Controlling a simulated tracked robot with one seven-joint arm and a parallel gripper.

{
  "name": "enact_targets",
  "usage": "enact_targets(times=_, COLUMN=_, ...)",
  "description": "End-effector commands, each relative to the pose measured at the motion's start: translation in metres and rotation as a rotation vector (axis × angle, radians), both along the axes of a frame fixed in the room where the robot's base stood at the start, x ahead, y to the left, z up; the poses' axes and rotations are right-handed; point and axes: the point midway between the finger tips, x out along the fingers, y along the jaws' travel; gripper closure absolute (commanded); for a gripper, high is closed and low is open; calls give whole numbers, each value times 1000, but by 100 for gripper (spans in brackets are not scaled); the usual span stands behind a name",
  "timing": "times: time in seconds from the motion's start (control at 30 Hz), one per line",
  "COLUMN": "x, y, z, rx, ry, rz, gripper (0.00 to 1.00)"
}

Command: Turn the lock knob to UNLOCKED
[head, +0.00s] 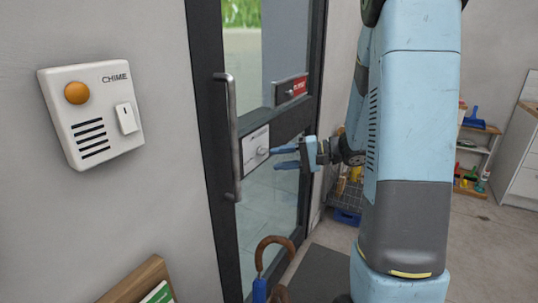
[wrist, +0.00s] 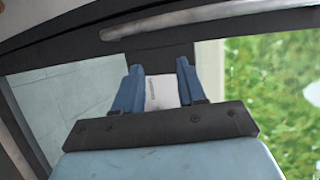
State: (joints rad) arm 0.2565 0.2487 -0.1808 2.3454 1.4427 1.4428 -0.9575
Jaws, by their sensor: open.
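The glass door has a dark frame (head: 209,120) and a white lock plate (head: 250,160) at mid height. A small grey lock knob (head: 262,151) shows on the plate; its setting is too small to read. My gripper (head: 274,157) is open, its blue fingers pointing left at the knob, with the tips close to it. I cannot tell whether they touch it. In the wrist view the white lock plate (wrist: 161,93) shows between the two blue fingers of my gripper (wrist: 159,72), with small unreadable lettering. The knob cannot be made out there.
A long vertical door handle (head: 232,135) stands left of the plate. A red sign holder (head: 290,89) sits above it. A chime box (head: 98,115) is on the left wall. An umbrella handle (head: 275,245) rises below the door. Shelves (head: 478,150) stand at right.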

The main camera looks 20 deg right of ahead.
Motion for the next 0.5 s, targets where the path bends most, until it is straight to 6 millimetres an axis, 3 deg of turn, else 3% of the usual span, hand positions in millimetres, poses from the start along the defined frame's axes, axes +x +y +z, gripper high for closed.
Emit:
enact_targets(times=0.2, x=44, y=-46, z=-33, rx=106, ry=-75, rz=-185, gripper=60)
enact_targets(times=0.5, x=73, y=-94, z=-65, rx=148, ry=-160, rz=-362, gripper=60)
